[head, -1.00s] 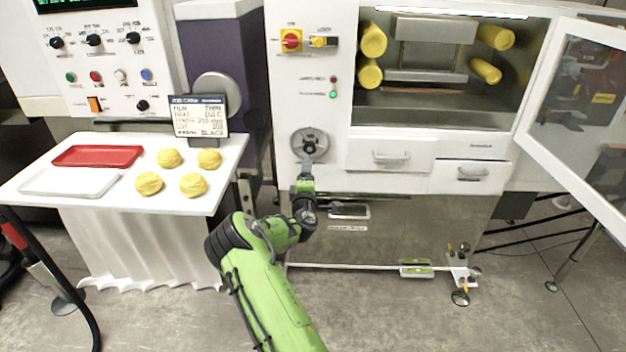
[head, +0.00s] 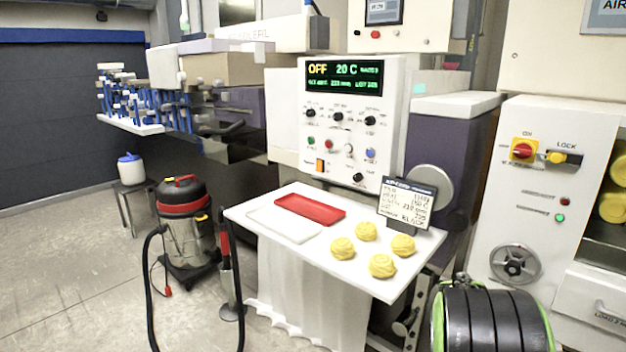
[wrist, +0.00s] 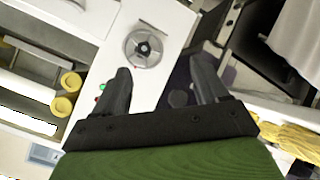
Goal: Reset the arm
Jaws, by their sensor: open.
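My gripper (wrist: 160,88) shows in the wrist view with its two dark fingers apart and nothing between them. Past the fingertips is the white machine front with a round handwheel (wrist: 145,46). The handwheel also shows at the right in the head view (head: 515,264). In the head view only a thick black and green part of my arm shows at the bottom right; the gripper itself is out of that picture.
A white table (head: 350,273) holds a red tray (head: 309,209), a white tray (head: 283,225) and several yellow bundles (head: 382,266). A control panel (head: 352,120) reads OFF, 20 C. A vacuum cleaner (head: 185,225) stands left of the table. Floor at the far left is clear.

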